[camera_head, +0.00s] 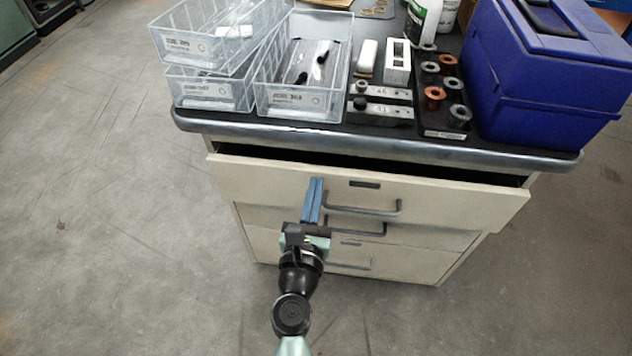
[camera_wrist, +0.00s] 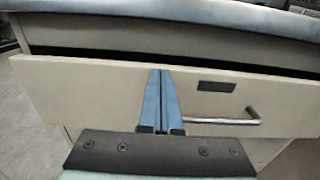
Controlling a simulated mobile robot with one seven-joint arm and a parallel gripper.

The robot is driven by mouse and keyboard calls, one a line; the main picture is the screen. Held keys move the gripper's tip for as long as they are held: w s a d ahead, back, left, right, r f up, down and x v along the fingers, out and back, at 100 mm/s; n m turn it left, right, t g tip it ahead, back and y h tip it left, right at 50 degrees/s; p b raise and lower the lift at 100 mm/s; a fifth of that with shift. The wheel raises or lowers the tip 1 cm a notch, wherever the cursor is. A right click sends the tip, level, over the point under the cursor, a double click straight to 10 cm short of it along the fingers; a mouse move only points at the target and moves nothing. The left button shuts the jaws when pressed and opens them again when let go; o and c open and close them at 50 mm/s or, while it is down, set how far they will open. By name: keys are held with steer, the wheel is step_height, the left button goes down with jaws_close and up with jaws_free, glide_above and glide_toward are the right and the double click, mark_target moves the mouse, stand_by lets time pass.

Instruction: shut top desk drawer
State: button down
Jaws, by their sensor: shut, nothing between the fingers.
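The top desk drawer (camera_head: 455,200) is cream coloured and stands partly open, with a dark gap above its front under the worktop edge. In the wrist view the drawer front (camera_wrist: 85,95) spans the picture, and its grey bar handle (camera_wrist: 225,120) is right of my fingers. The handle (camera_head: 365,208) also shows in the head view. My gripper (camera_head: 315,183) is shut and empty, its blue fingers side by side and pointing at the drawer front, left of the handle. In the wrist view the fingertips (camera_wrist: 161,74) overlap the drawer front; I cannot tell whether they touch it.
Lower drawers (camera_head: 410,258) with similar handles sit below. The black worktop (camera_head: 430,147) with a metal edge carries clear plastic bins (camera_head: 300,105), a blue case (camera_head: 545,90), metal blocks and a rack of round parts (camera_head: 447,95). Grey floor (camera_head: 110,230) is clear at left.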

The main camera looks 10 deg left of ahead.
mark_target(318, 172)
steer(key=shift+w, duration=0.65)
steer(key=shift+w, duration=1.3)
steer(key=shift+s, duration=0.1)
